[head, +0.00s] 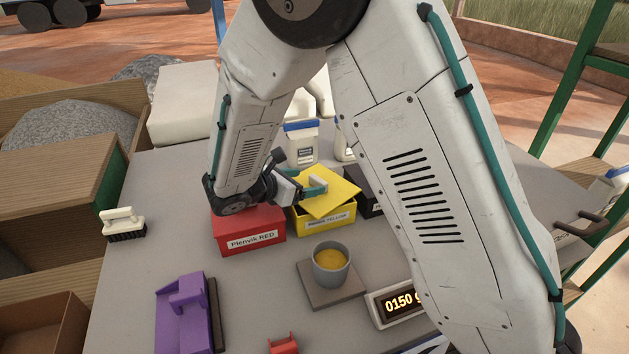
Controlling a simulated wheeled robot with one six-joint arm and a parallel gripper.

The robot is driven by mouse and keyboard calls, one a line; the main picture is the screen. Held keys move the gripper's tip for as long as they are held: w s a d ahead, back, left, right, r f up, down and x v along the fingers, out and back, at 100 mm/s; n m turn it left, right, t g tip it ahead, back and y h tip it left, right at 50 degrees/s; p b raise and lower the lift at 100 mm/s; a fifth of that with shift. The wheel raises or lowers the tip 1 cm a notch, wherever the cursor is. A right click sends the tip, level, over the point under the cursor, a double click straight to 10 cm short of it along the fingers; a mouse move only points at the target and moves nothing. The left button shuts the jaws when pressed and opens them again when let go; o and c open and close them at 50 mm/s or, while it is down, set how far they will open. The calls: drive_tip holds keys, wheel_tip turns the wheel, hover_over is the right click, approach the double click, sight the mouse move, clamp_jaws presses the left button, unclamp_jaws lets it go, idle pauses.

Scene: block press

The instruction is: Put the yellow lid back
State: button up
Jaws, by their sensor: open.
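The yellow lid (332,198) lies over the yellow box (325,222), turned askew to it, with its corners past the box's edges. I cannot tell if it touches the rim all round. The box front carries a label that reads partly "YELLOW". My gripper (304,180) is open at the lid's left side, with its teal fingers close to the lid. I cannot tell whether a finger touches it. My arm hides part of the area behind the gripper.
A red box (249,231) labelled "Plenvik RED" stands left of the yellow one, a black box (371,204) right. In front are a grey cup of yellow powder (331,265), a scale display (398,304) and a purple block-like piece (184,315). A brush (123,223) lies left.

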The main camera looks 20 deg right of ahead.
drive_tip(key=v, duration=0.7)
drive_tip(key=s+d+r+m+g+y, duration=0.55)
drive_tip(key=s+d+r+m, duration=0.6)
drive_tip(key=s+d, duration=0.25)
drive_tip(key=s+r+m+t+y, duration=0.1)
drive_tip(key=s+r+m+y, duration=0.1)
drive_tip(key=s+m+y, duration=0.5)
drive_tip(key=s+m, duration=0.4)
drive_tip(key=s, duration=0.4)
drive_tip(key=shift+s+a+r, duration=0.15)
drive_tip(key=shift+s+r, duration=0.1)
drive_tip(key=shift+t, duration=0.25)
